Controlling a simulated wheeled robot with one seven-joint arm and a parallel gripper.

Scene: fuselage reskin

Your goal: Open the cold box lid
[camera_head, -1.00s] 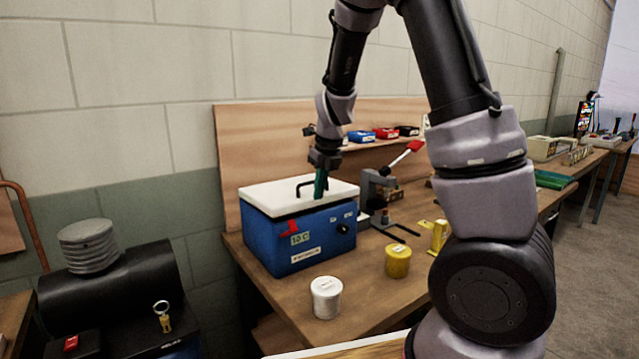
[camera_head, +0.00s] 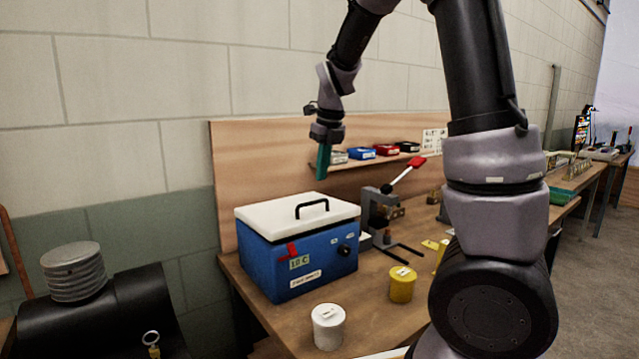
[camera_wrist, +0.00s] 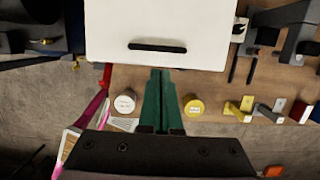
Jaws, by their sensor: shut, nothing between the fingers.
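The cold box (camera_head: 315,262) is a blue box with a white lid (camera_head: 270,219), standing on the wooden bench. The lid lies flat on the box and looks closed. A black handle (camera_head: 312,206) stands up from the lid; in the wrist view the handle (camera_wrist: 157,47) is a dark bar across the white lid (camera_wrist: 115,25). My gripper (camera_head: 322,176) has green fingers, pressed together and empty, and is above the lid, clear of the handle. In the wrist view the fingertips (camera_wrist: 161,72) point toward the lid's front edge, below the handle. A red latch (camera_head: 291,250) shows on the box front.
A white tub (camera_head: 328,327) and a yellow tub (camera_head: 402,285) stand in front of the box. A press with a red-tipped lever (camera_head: 385,215) is close to its right. A wooden back panel (camera_head: 260,160) with a shelf of small bins rises behind.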

